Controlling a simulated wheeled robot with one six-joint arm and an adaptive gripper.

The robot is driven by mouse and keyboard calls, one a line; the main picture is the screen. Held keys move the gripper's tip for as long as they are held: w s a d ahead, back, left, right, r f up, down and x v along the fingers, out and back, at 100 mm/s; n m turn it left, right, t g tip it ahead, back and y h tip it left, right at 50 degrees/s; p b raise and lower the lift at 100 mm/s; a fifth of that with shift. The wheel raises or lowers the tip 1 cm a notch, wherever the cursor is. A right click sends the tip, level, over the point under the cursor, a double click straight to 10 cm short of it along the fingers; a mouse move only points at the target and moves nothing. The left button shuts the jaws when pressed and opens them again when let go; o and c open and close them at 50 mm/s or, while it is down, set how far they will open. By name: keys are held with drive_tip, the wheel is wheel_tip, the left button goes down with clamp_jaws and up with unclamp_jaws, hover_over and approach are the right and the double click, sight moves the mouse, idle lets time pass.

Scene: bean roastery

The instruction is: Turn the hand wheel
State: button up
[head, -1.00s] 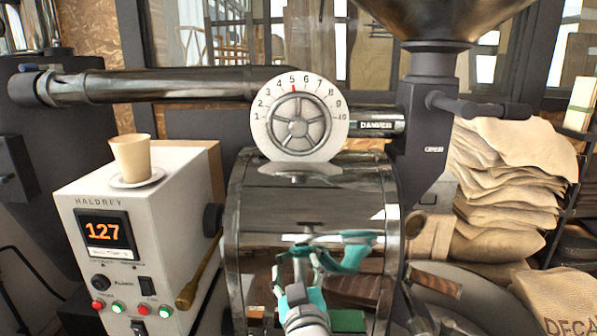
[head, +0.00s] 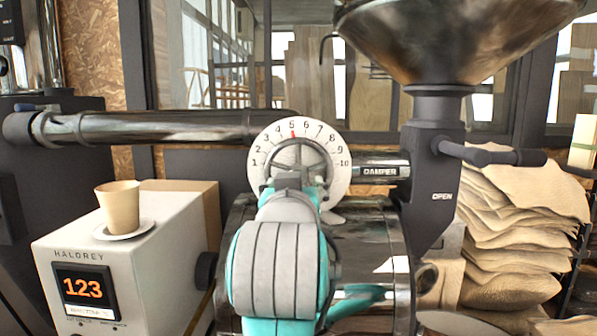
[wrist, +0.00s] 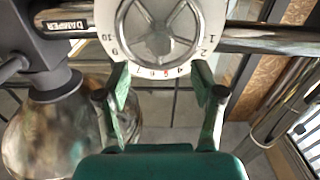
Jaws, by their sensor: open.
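The hand wheel (head: 299,153) is a grey metal wheel with spokes on a round white dial plate (head: 338,175) numbered 1 to 10. A red mark on the dial is at about 5. My gripper (head: 297,182) is in front of the wheel's lower part and hides it in the head view. In the wrist view the wheel (wrist: 160,38) appears upside down, beyond my gripper (wrist: 161,78). Its two fingers are spread and empty, one on each side of the dial's numbered edge. I cannot tell whether they touch the dial.
A shiny drum (head: 375,235) lies below the dial. A dark pipe (head: 160,130) runs left, and a "DAMPER" rod (head: 378,170) runs right to the hopper column. The hopper (head: 450,40) hangs above right. A white control box (head: 120,260) carries a beige cup (head: 119,207) on a saucer.

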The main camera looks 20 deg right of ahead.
drive_tip(key=x, duration=1)
drive_tip(key=shift+w+d, duration=0.15)
drive_tip(key=shift+w, duration=0.25)
clamp_jaws()
